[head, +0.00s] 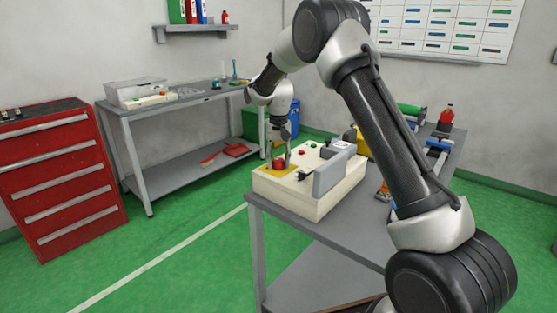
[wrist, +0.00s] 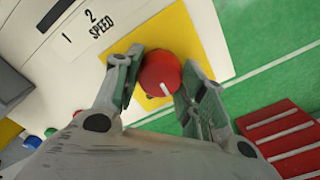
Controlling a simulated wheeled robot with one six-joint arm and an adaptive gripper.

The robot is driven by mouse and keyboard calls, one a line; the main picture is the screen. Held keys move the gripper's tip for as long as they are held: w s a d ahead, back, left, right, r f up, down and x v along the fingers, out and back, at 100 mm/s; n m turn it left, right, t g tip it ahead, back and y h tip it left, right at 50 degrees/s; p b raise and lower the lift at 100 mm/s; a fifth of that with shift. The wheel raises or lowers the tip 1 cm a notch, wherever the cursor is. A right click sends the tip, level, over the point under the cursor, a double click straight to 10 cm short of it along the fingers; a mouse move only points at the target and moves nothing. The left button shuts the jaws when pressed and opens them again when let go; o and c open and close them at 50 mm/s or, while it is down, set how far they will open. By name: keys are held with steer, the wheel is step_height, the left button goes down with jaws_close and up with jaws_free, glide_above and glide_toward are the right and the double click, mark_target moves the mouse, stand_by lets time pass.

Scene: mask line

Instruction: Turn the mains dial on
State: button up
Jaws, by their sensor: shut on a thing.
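The mains dial (wrist: 158,72) is a round red knob with a white mark, set on a yellow square plate (wrist: 205,38). In the wrist view the white mark points toward the lower right of the picture. The dial also shows in the head view (head: 278,164), on top of the cream machine (head: 310,206) at the table's near left corner. My gripper (wrist: 160,82) has one finger on each side of the dial and is shut on it. In the head view my gripper (head: 278,150) reaches down onto the dial from above.
Beside the dial the machine carries small red and green buttons, a grey upright panel (head: 333,174) and a printed "SPEED" label (wrist: 101,29). Bottles and tools lie on the grey table (head: 375,212) behind my arm. A red drawer cabinet (head: 62,185) and a workbench (head: 150,112) stand left. Green floor lies between.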

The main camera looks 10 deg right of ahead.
mark_target(279, 160)
steer(key=n, duration=0.4)
steer(key=shift+n, duration=2.8)
steer(key=o, duration=1)
steer(key=shift+o, duration=0.2)
steer(key=shift+r, duration=0.1)
step_height(279, 160, up, 12)
